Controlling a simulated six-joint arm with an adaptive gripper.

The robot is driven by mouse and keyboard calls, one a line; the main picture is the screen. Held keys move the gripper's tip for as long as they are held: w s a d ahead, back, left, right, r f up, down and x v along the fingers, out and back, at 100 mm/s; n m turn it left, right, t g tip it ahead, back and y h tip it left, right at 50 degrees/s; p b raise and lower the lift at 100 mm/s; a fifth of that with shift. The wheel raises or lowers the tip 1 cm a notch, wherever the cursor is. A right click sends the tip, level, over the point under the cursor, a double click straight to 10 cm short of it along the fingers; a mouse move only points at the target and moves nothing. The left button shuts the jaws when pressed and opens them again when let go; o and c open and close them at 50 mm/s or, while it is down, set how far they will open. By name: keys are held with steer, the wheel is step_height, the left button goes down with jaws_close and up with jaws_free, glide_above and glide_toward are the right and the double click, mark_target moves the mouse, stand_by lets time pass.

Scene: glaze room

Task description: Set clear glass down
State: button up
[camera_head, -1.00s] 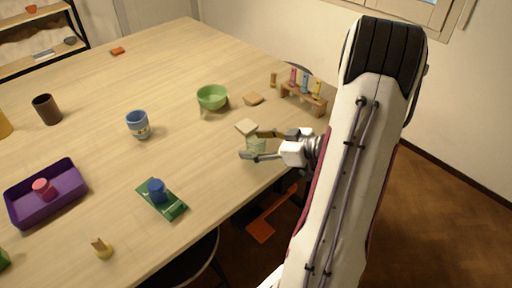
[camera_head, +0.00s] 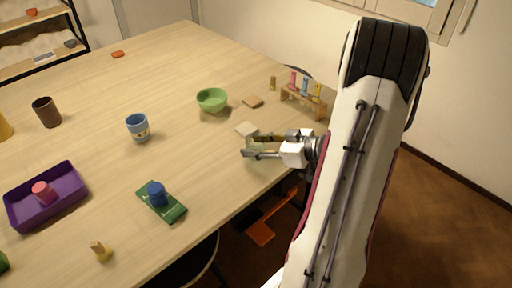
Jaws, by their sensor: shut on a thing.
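My gripper (camera_head: 252,146) is low over the right side of the table (camera_head: 190,80), near its front right edge. Its two fingers are closed around the clear glass (camera_head: 257,143), which is pale, see-through and partly hidden by the fingers. I cannot tell whether the base of the glass touches the tabletop. A beige square tile (camera_head: 246,129) lies just behind the glass.
A green bowl (camera_head: 212,99), another tile (camera_head: 252,101) and a wooden rack with colored tubes (camera_head: 304,101) stand behind the gripper. A blue cup (camera_head: 138,127), a green mat (camera_head: 172,210) with a blue cylinder (camera_head: 157,194) and a purple tray (camera_head: 73,190) are to the left.

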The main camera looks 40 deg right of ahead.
step_height(320, 180, up, 9)
steer(key=shift+r, duration=0.15)
stand_by(0.5)
stand_by(0.8)
steer(key=w+a+r, duration=0.3)
steer(key=w+a, duration=1.2)
steer(key=a, duration=0.3)
steer(key=w+a+r+m+h, duration=0.1)
steer(key=w+a+r, duration=0.2)
steer(key=w+a, duration=1.3)
steer(key=shift+a+r+t+h, duration=0.2)
steer(key=shift+a+t+h, duration=0.1)
steer(key=shift+a, duration=0.8)
steer(key=shift+w+f+m+h, duration=0.25)
steer(key=shift+f+m+h, duration=0.1)
steer(key=shift+m+h, duration=0.2)
steer(key=shift+w+f, duration=0.1)
steer(key=shift+f, duration=0.05)
